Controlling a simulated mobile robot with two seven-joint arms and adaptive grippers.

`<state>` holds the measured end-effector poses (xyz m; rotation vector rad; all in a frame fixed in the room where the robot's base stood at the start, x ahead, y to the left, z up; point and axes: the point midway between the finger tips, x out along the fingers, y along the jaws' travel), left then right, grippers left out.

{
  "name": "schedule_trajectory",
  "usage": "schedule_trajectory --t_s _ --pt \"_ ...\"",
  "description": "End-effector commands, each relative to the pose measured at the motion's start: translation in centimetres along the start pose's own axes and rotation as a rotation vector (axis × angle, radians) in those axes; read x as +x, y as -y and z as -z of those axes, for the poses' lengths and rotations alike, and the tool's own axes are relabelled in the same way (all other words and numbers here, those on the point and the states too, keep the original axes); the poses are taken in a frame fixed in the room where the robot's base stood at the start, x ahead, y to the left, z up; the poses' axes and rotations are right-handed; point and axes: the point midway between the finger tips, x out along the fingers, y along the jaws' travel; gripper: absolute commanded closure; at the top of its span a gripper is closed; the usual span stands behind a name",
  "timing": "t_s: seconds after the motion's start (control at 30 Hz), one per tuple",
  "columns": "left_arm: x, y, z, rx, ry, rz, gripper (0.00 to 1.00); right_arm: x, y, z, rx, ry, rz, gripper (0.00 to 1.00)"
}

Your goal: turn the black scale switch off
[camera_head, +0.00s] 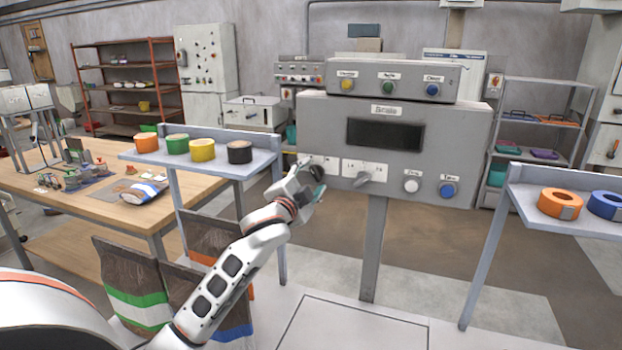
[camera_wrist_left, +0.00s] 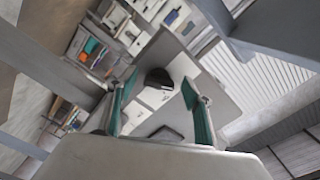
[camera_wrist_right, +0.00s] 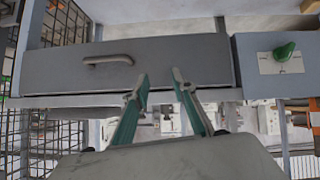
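The grey scale box (camera_head: 464,135) stands on a post and has a dark display on its front. The black switch (camera_head: 317,172) sits on a white plate at the box's lower left, partly hidden by my left gripper (camera_head: 308,187). In the left wrist view the black switch (camera_wrist_left: 158,78) shows between and beyond the two green-padded fingers of my left gripper (camera_wrist_left: 160,100). These fingers are apart, with visible room on both sides of the switch; contact is not visible. My right gripper (camera_wrist_right: 160,90) is open and empty, and is outside the head view.
A grey selector knob (camera_head: 363,179), a white button (camera_head: 411,186) and a blue button (camera_head: 447,190) are right of the switch. A shelf with tape rolls (camera_head: 205,149) is close left of my left gripper. A grey drawer front (camera_wrist_right: 180,62) and green knob (camera_wrist_right: 285,51) face my right gripper.

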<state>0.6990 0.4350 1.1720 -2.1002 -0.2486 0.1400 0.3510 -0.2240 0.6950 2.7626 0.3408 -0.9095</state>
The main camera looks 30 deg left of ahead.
Motion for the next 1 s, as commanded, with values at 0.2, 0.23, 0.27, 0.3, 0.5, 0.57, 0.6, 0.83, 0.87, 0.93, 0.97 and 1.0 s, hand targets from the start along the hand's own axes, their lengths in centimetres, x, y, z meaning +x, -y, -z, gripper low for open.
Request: schedule_trajectory --t_s 0.2,0.23,0.27,0.3,0.5,0.57,0.6,0.83,0.87,0.93,0.97,1.0 --pt "0.0 0.0 0.0 0.001 0.000 0.000 0.50 0.0 0.2 0.1 0.007 -0.001 0.000 0.74" --pt "0.0 0.0 0.0 0.002 0.000 0.000 0.50 0.0 0.2 0.0 0.006 0.001 0.000 0.74" --pt "-0.1 0.0 0.0 0.002 0.000 0.000 0.50 0.0 0.2 0.0 0.005 0.002 0.000 0.74" --pt "-0.2 -0.1 0.0 0.002 0.000 -0.001 0.50 0.0 0.1 -0.1 0.005 0.002 0.000 0.74" --pt "-2.7 -0.1 0.0 0.001 -0.001 -0.001 0.50 0.0 0.1 0.0 0.003 0.001 0.000 0.74" --pt "-4.0 -0.2 0.0 0.002 0.000 -0.002 0.50 0.0 0.1 0.0 0.002 0.001 0.000 0.74" --pt "-4.8 -0.2 0.0 0.001 -0.001 -0.002 0.50 0.0 0.1 0.0 0.002 0.001 0.000 0.74" --pt "-9.3 -0.1 0.0 0.000 0.000 -0.001 0.50 0.0 0.0 0.0 0.001 0.000 0.000 0.74" --pt "-9.8 -0.1 0.0 0.000 -0.001 -0.001 0.50 0.0 0.0 0.0 0.001 0.000 0.000 0.74" --pt "-10.7 -0.1 0.0 0.001 0.000 -0.001 0.50 0.0 0.0 0.0 0.001 0.000 0.000 0.74" --pt "-11.0 0.0 0.0 0.001 0.000 -0.001 0.50 0.0 0.0 0.0 0.001 0.000 0.000 0.74" --pt "-11.3 -0.1 -0.1 0.001 0.001 -0.001 0.50 0.0 0.0 0.0 0.001 0.000 0.000 0.74"
